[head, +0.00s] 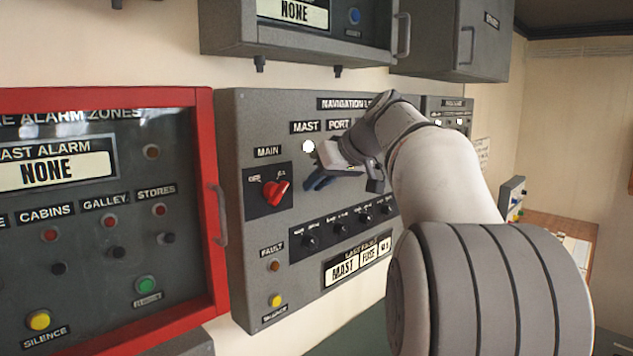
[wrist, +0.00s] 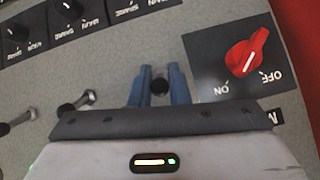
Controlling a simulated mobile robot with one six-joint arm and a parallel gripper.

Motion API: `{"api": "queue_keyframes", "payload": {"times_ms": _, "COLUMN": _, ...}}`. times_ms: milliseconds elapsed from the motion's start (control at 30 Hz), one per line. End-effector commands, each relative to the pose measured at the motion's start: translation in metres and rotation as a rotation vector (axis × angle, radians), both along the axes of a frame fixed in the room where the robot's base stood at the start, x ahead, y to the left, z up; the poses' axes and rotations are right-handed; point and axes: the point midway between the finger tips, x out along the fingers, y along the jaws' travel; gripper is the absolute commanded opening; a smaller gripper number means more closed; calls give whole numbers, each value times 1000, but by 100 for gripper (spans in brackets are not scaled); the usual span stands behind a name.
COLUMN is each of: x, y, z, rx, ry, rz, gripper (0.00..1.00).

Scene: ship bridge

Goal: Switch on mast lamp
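The navigation lights panel (head: 250,110) is a grey box on the wall. Its MAST label (head: 306,127) sits above a small round lamp (head: 308,146) that looks bright white. My gripper (head: 318,180) is in front of the panel, below that lamp. In the wrist view my gripper (wrist: 159,88) has its two blue fingers apart, either side of a dark toggle (wrist: 160,86), the one nearest the red MAIN switch. I cannot tell whether they touch it. The red MAIN switch (head: 275,192) also shows in the wrist view (wrist: 247,52); its setting is unclear.
Other toggles (wrist: 75,105) stand beside the gripper. A row of black rotary knobs (head: 310,242) sits below. The red-framed alarm cabinet (head: 209,150) with its handle is close on the left. Grey boxes (head: 450,40) overhang above.

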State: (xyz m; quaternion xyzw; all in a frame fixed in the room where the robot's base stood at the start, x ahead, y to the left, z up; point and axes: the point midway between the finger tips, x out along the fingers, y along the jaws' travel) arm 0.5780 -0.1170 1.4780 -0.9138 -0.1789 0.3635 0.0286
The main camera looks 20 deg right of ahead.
Motion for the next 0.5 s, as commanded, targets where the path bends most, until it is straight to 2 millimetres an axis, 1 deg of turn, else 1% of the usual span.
{"api": "queue_keyframes", "payload": {"times_ms": 33, "x": 0, "y": 0, "z": 1, "rx": 0, "ry": -1, "rz": 0, "gripper": 20}}
{"api": "queue_keyframes", "payload": {"times_ms": 233, "x": 0, "y": 0, "z": 0, "rx": 0, "ry": -1, "rz": 0, "gripper": 36}}
{"api": "queue_keyframes", "payload": {"times_ms": 500, "x": -1, "y": 0, "z": 1, "rx": 0, "ry": -1, "rz": 0, "gripper": 37}}
